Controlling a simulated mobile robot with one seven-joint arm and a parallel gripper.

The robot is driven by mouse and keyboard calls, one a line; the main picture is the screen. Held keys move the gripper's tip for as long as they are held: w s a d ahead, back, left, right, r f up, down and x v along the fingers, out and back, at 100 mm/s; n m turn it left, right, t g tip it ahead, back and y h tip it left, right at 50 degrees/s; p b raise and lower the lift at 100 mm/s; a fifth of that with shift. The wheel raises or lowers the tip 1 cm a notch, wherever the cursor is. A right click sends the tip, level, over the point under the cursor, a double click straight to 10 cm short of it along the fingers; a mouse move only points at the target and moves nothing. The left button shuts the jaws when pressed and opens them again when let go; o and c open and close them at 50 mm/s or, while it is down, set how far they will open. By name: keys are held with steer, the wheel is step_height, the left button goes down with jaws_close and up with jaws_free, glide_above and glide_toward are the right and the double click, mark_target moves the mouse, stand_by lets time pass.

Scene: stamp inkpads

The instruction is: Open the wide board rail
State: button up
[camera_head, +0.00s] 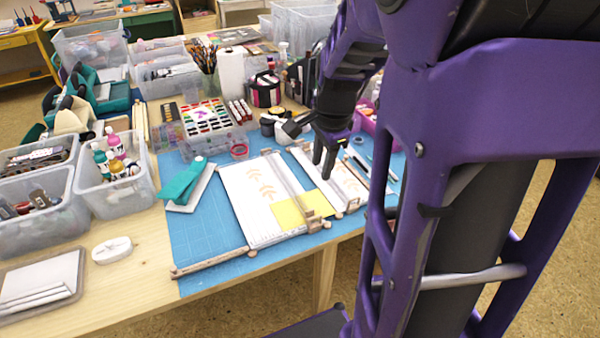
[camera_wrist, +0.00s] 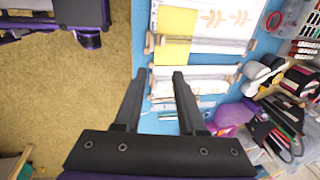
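The wide white board (camera_head: 240,205) with orange leaf prints lies on the blue mat, a yellow sheet (camera_head: 291,213) on its near right part. My gripper (camera_head: 323,172) points down over the narrower board, right of the wide board's rail. Its fingers (camera_wrist: 159,75) are apart with nothing between them. I see no contact with the rail.
A wooden bar (camera_head: 210,262) extends left across the mat from the wide board's near corner. A teal item (camera_head: 184,183) lies on a white pad at left. Clear bins (camera_head: 108,185), a paint set (camera_head: 207,117) and pouches surround the mat.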

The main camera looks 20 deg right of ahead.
steer(key=s, duration=0.1)
steer(key=b, duration=0.5)
glide_toward(314, 217)
steer(key=shift+g, duration=0.3)
steer(key=f, duration=0.2)
steer(key=w+f, duration=0.1)
steer(key=f, duration=0.2)
steer(key=w+f, duration=0.1)
steer(key=f, duration=0.1)
steer(key=shift+d+f, duration=0.15)
jaws_close()
stand_by(0.6)
